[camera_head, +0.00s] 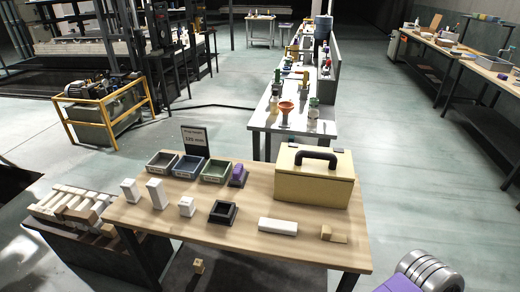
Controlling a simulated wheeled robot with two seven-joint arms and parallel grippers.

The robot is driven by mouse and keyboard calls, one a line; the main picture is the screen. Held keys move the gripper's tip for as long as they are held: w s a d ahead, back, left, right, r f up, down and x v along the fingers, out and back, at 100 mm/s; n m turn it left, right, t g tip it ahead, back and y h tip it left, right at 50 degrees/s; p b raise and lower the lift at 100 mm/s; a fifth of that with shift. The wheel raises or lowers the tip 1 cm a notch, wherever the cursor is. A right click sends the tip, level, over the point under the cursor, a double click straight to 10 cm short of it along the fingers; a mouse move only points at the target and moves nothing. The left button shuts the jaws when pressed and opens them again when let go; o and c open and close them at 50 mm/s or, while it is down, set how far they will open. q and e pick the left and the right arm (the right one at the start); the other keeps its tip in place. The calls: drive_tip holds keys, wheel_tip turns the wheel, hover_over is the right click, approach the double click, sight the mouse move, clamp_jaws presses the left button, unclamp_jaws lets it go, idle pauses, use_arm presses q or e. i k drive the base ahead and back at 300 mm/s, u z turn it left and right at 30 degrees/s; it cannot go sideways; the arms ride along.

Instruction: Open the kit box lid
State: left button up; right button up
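The kit box (302,190) is a yellow box at the back right of the wooden table. Its lid (286,163) is shut and lies flat on top, with a black arched handle (318,153) standing up from it. Small dark pieces show along the lid's back edge. Neither of my grippers is in view, so where they are relative to the box cannot be seen.
The wooden table (250,238) also holds three small bins (188,168), a purple item (238,174), white blocks (155,193), a black square holder (223,212), a long white bar (278,226) and a tan block (333,234).

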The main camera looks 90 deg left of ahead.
sight(336, 164)
drive_tip(key=u, duration=2.15)
